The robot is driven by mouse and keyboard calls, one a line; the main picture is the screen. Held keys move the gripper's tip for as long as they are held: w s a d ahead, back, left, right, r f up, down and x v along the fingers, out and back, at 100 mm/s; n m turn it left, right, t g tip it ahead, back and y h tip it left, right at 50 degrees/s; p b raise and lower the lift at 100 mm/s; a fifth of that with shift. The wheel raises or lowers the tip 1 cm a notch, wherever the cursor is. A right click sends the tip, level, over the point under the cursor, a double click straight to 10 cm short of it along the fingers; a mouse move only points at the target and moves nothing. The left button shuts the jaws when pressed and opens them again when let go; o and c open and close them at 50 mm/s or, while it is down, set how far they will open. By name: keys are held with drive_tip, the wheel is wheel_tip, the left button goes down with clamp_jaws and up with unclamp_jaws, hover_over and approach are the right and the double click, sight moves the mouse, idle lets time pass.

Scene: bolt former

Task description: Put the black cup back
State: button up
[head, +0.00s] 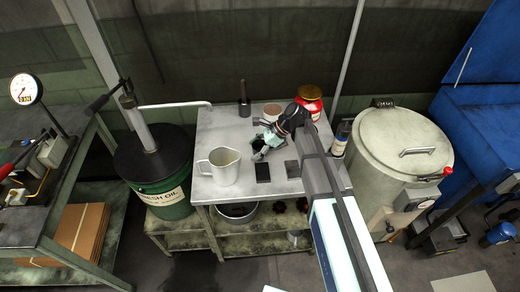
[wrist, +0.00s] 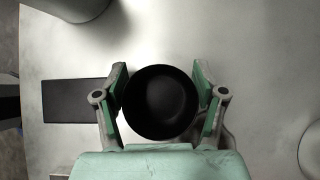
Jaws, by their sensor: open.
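The black cup (wrist: 160,102) shows from above in the wrist view, its round opening facing the camera. My gripper (wrist: 161,75) is open, with one green-padded finger on each side of the cup. The left finger looks very near the cup wall; I cannot tell whether either finger touches it. In the head view my gripper (head: 260,152) is low over the metal table (head: 215,128), and the cup is mostly hidden by it. A flat black square (wrist: 75,100) lies left of the cup in the wrist view.
A light metal pitcher (head: 220,166) stands left of my gripper. Two dark flat squares lie near the table's front, one black (head: 262,173) and one grey (head: 292,169).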

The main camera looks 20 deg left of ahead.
drive_tip(key=shift+c, duration=0.3)
drive_tip(key=c, duration=1)
drive_tip(key=shift+o, duration=0.2)
drive_tip(key=shift+r, duration=0.15)
